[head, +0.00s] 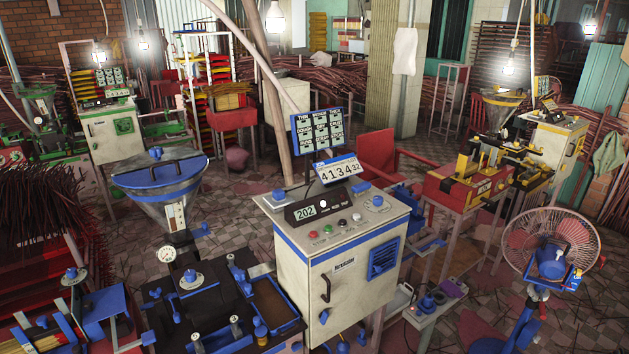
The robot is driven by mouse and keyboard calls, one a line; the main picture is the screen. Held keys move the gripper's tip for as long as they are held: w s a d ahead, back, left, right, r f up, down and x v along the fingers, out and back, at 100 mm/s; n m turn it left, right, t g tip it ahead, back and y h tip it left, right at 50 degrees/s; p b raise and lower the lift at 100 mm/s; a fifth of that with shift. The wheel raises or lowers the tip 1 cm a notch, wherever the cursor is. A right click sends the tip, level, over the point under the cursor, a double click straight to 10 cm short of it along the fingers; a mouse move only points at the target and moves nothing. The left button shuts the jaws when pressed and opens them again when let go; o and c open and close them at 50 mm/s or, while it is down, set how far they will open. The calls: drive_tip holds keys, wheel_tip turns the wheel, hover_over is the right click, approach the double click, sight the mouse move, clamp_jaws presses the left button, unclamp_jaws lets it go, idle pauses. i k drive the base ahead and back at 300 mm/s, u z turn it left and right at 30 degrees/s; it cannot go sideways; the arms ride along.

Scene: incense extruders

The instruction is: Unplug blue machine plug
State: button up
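The blue machine's cream control cabinet (342,285) with blue trim stands in the middle of the head view. Its blue-lidded hopper (160,185) and dark work table (215,310) are to the left. A low pale board (448,310) lies to the right of the cabinet near the floor. A small round blue piece (427,303) sits on this board and may be a plug, but it is too small to tell. No cord between it and the cabinet can be made out. My gripper is not in view.
A blue-centred fan (550,250) on a stand is at the right. A yellow machine (480,180) stands at the back right, a green one (112,130) at the back left. Tiled floor (490,305) shows between board and fan.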

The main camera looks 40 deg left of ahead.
sight(278, 194)
drive_tip(key=u, duration=0.05)
drive_tip(key=i, duration=1.6)
drive_tip(key=u, duration=3.8)
drive_tip(key=i, duration=0.95)
drive_tip(key=z, duration=0.05)
